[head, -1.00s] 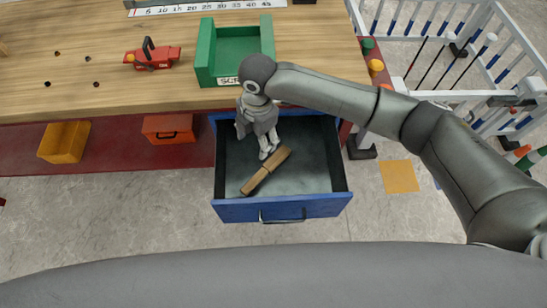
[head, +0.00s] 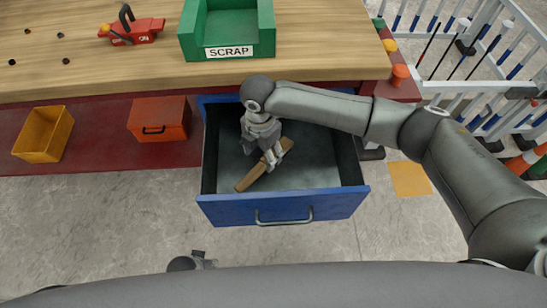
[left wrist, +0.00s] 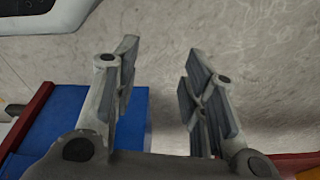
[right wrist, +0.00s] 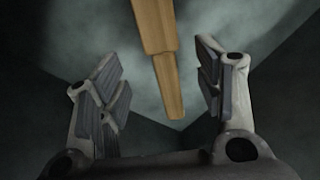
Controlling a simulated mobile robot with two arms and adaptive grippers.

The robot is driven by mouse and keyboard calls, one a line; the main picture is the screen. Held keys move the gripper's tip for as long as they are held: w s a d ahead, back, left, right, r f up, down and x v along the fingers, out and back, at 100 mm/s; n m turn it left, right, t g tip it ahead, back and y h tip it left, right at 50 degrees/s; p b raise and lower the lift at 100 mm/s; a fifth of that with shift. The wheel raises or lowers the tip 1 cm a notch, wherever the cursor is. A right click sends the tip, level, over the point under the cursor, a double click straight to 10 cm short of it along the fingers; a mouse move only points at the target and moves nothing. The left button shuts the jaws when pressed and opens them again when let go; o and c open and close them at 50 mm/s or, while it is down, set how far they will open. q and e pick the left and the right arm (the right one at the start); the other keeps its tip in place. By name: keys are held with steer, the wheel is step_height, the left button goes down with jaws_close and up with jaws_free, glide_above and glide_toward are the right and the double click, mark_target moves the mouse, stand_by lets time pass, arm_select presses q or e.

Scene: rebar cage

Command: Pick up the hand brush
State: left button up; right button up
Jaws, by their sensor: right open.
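The hand brush (head: 257,172), a wooden-handled piece, lies slanted on the floor of the open blue drawer (head: 284,207). My right gripper (head: 275,155) is down inside the drawer at the brush's upper end. In the right wrist view the brush (right wrist: 157,40) comes in from the top, its narrower end between the two spread fingers of my right gripper (right wrist: 160,95), not gripped. Bristles cannot be made out. My left gripper (left wrist: 160,90) is open and empty in the left wrist view, over the floor near something blue.
The wooden workbench (head: 90,75) carries a green SCRAP bin (head: 228,28) and a red tool (head: 132,28). A yellow bin (head: 43,133) and an orange drawer box (head: 159,119) sit under the bench at left. White railings (head: 480,70) stand at right. The drawer walls surround my right gripper.

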mark_target(264, 163)
step_height(264, 163, down, 5)
steer(key=shift+s+d+f+b, duration=0.1)
steer(key=shift+f+b, duration=0.1)
steer(key=shift+b, duration=0.35)
steer(key=shift+f, duration=0.5)
arm_select(q)
steer(key=w+r, duration=0.1)
steer(key=r, duration=0.1)
steer(key=w+r, duration=0.1)
steer(key=r, duration=0.1)
steer(key=shift+w+d, duration=0.15)
arm_select(e)
steer(key=shift+c, duration=0.2)
jaws_close()
steer(key=shift+r, duration=0.25)
arm_select(q)
steer(key=s+f+p, duration=0.2)
steer(key=s+f, duration=0.1)
steer(key=f, duration=0.2)
steer(key=shift+s+a+f, duration=0.25)
steer(key=shift+s+f, duration=0.1)
steer(key=shift+f, duration=0.05)
arm_select(e)
step_height(264, 163, up, 10)
steer(key=shift+f, duration=0.2)
